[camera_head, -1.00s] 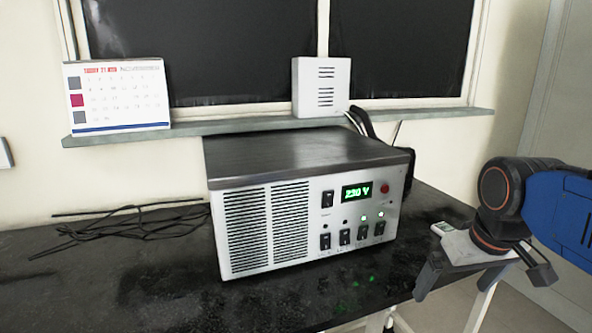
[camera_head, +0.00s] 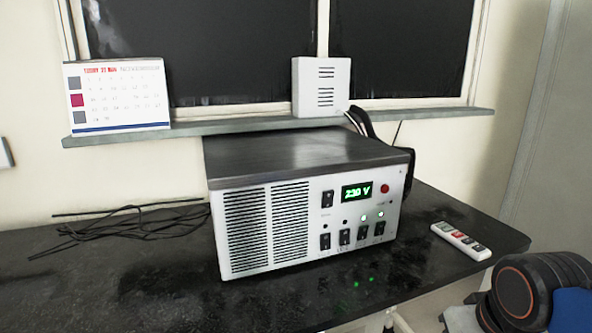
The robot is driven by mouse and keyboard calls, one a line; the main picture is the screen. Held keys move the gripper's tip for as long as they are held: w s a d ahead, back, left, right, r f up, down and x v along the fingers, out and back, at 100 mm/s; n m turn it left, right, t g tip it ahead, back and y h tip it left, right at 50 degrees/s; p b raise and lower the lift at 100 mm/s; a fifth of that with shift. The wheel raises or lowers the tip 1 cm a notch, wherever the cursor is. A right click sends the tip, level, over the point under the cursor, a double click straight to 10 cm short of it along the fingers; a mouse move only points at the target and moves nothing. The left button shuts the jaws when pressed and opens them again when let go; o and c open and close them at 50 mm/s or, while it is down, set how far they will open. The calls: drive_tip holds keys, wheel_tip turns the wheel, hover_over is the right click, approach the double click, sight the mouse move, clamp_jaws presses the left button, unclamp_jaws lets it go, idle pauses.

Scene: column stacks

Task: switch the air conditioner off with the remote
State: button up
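The remote (camera_head: 461,241) is a small white bar with several coloured buttons, lying flat on the dark table near its right end. My gripper (camera_head: 462,319) shows only as a grey-white piece of its body at the bottom edge, below the remote and apart from it in the picture. Its fingers are out of frame, so I cannot see whether they are open. No air conditioner is recognisable in view.
A large white power unit (camera_head: 295,235) with a grey top and a green "230 V" display stands mid-table. Black cables (camera_head: 130,228) lie left of it. A calendar (camera_head: 118,97) and a white vented box (camera_head: 320,87) sit on the sill. The dark table (camera_head: 150,300) has bare room in front.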

clamp_jaws()
idle(1.3)
